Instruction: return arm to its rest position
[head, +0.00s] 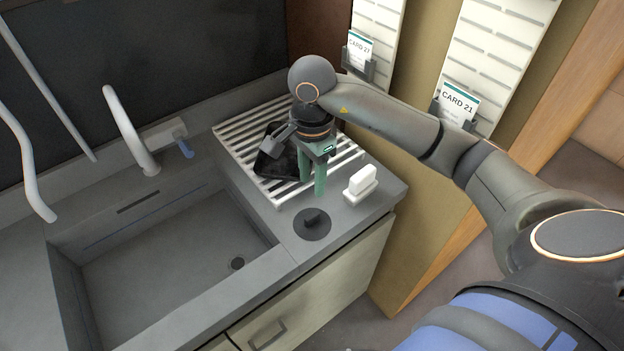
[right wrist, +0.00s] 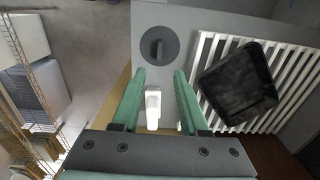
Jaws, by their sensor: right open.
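My right gripper (head: 313,184) points down over the front part of the white slatted rack, beside the black tray (head: 270,165). Its two green fingers are apart with nothing between them; they also show in the right wrist view (right wrist: 158,75). The black tray lies on the rack and is partly hidden by my gripper in the head view. In the right wrist view the whole tray (right wrist: 238,82) shows to the right of the fingers, empty and apart from them. My right arm reaches in from the right. My left gripper is not in view.
The slatted rack (head: 240,127) lies on the grey counter. A white block on a base (head: 361,184) and a dark round disc with a knob (head: 312,224) stand near the counter's front. A sink (head: 170,262) with a white tap (head: 130,130) is at left. Card holders (head: 455,105) hang behind my arm.

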